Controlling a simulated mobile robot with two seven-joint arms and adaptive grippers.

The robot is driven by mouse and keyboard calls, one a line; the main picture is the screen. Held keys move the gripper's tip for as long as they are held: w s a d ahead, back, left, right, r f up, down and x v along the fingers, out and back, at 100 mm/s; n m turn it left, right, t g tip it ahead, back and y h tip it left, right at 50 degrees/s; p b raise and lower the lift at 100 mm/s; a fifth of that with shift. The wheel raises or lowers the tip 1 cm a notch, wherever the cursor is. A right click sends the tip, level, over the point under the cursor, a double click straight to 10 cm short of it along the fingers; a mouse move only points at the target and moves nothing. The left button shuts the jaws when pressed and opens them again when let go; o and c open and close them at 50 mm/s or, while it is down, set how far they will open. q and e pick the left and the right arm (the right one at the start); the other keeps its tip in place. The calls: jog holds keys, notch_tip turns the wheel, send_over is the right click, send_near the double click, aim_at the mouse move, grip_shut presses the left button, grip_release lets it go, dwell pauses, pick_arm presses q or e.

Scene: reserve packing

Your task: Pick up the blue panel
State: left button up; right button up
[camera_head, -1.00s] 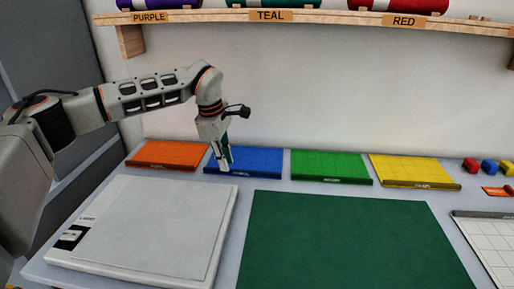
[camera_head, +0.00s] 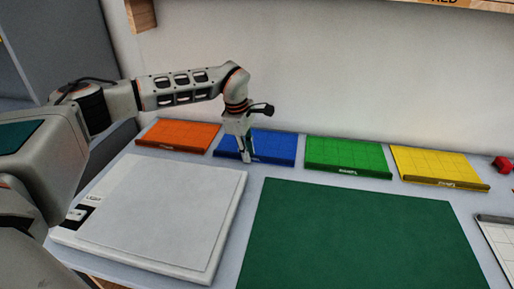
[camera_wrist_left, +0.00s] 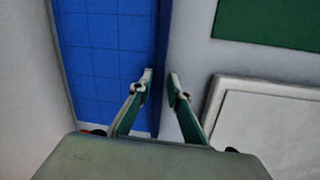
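The blue panel (camera_head: 275,147) is a flat gridded slab with a front lip, lying at the back of the table between the orange and green panels. My left gripper (camera_head: 247,159) points down at its front edge, left of its middle. In the left wrist view the panel (camera_wrist_left: 105,60) fills the left side. There the left gripper's fingertips (camera_wrist_left: 161,76) are a small distance apart, one on each side of the dark front edge. I cannot tell whether they press on it. My right gripper is not in view.
An orange panel (camera_head: 178,134) lies to the left; green (camera_head: 348,154) and yellow (camera_head: 440,165) panels lie to the right. In front are a pale flat platform (camera_head: 165,210) and a green mat (camera_head: 360,230). A wall stands close behind.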

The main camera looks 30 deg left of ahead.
pick_arm(q)
jog(key=shift+f, duration=0.25)
grip_shut()
jog(key=shift+r, duration=0.1)
